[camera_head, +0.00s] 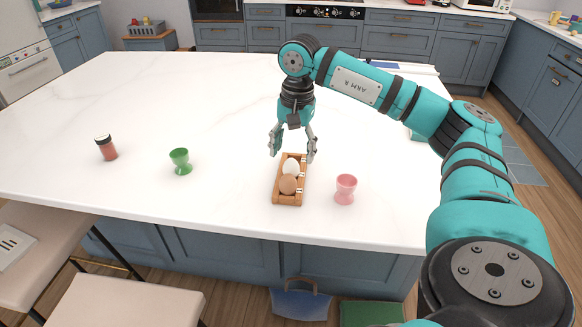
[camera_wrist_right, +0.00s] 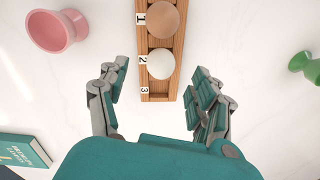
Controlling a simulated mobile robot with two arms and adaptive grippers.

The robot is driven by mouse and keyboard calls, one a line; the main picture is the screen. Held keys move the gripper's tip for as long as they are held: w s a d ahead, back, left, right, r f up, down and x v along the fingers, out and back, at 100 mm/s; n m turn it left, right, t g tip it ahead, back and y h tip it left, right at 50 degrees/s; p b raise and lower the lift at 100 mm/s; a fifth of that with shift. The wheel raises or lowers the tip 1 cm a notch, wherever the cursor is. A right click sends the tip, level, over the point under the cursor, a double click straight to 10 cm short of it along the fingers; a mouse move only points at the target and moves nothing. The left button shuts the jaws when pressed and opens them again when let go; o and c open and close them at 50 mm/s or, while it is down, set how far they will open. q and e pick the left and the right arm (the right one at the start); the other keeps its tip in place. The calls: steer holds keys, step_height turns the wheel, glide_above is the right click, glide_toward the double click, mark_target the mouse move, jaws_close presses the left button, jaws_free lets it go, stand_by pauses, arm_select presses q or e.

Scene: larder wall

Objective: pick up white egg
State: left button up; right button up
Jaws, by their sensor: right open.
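The white egg (camera_head: 291,167) sits in a wooden egg rack (camera_head: 287,200) on the white island top. In the right wrist view the white egg (camera_wrist_right: 161,64) is in the slot marked 2, and a brown egg (camera_wrist_right: 163,19) is in the slot marked 1. The slot marked 3 is empty. The brown egg (camera_head: 288,184) is nearer me in the head view. My right gripper (camera_head: 292,155) is open above the far end of the rack. In the wrist view its fingers (camera_wrist_right: 160,95) are apart, with nothing between them but the rack's end below. My left gripper is not in view.
A pink egg cup (camera_head: 346,189) stands right of the rack. A green egg cup (camera_head: 180,161) and a red-filled jar (camera_head: 106,148) stand to the left. A teal book (camera_wrist_right: 22,151) lies at the wrist view's lower left. Much of the white island top (camera_head: 120,90) is clear.

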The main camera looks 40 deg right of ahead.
mark_target(292, 160)
steer(key=f, duration=0.5)
steer(key=shift+w+f+p, duration=0.15)
steer(key=shift+w+p, duration=0.15)
steer(key=shift+p, duration=0.1)
steer(key=c, duration=1)
steer(key=shift+o, duration=0.2)
